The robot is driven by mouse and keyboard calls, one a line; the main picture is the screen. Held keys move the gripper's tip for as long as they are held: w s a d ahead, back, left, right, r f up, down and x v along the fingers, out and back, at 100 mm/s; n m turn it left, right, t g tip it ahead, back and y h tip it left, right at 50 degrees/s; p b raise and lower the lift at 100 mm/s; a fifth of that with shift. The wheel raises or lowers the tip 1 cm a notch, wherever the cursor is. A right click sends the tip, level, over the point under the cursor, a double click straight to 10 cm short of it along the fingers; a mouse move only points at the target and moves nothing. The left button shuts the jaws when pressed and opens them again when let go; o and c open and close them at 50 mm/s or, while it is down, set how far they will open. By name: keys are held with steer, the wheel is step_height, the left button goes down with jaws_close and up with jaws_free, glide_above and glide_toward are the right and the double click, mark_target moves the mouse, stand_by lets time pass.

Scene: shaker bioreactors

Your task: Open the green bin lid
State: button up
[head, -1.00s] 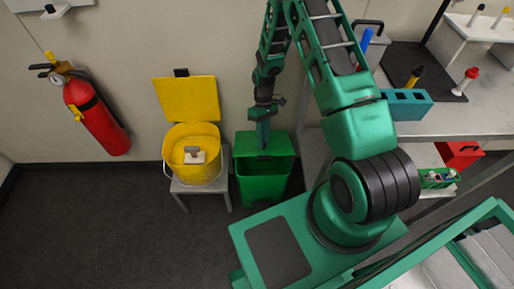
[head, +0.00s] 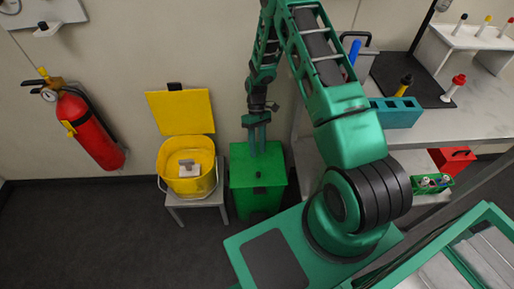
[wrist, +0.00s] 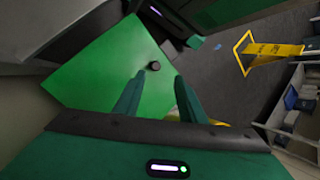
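The green bin (head: 258,203) stands on the floor beside the yellow bucket's stool. Its green lid (head: 245,178) lies flat over the top, closed, with a small dark knob (head: 257,175) near its middle. The lid also fills much of the wrist view (wrist: 95,75), with the knob (wrist: 153,66) just beyond my fingertips. My gripper (head: 258,152) points down over the rear part of the lid. In the wrist view its two fingers (wrist: 160,82) are apart with nothing between them. I cannot tell whether the fingertips touch the lid.
A yellow bucket (head: 173,183) with its lid raised stands on a small stool (head: 197,200) left of the bin. A fire extinguisher (head: 90,128) hangs on the wall. A bench (head: 440,122) is at the right. A yellow floor sign (wrist: 268,52) shows in the wrist view. Floor at left is clear.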

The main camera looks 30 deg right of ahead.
steer(key=s+a+r, duration=0.5)
steer(key=a+r, duration=0.5)
steer(key=r, duration=0.1)
steer(key=shift+a, duration=0.3)
stand_by(0.4)
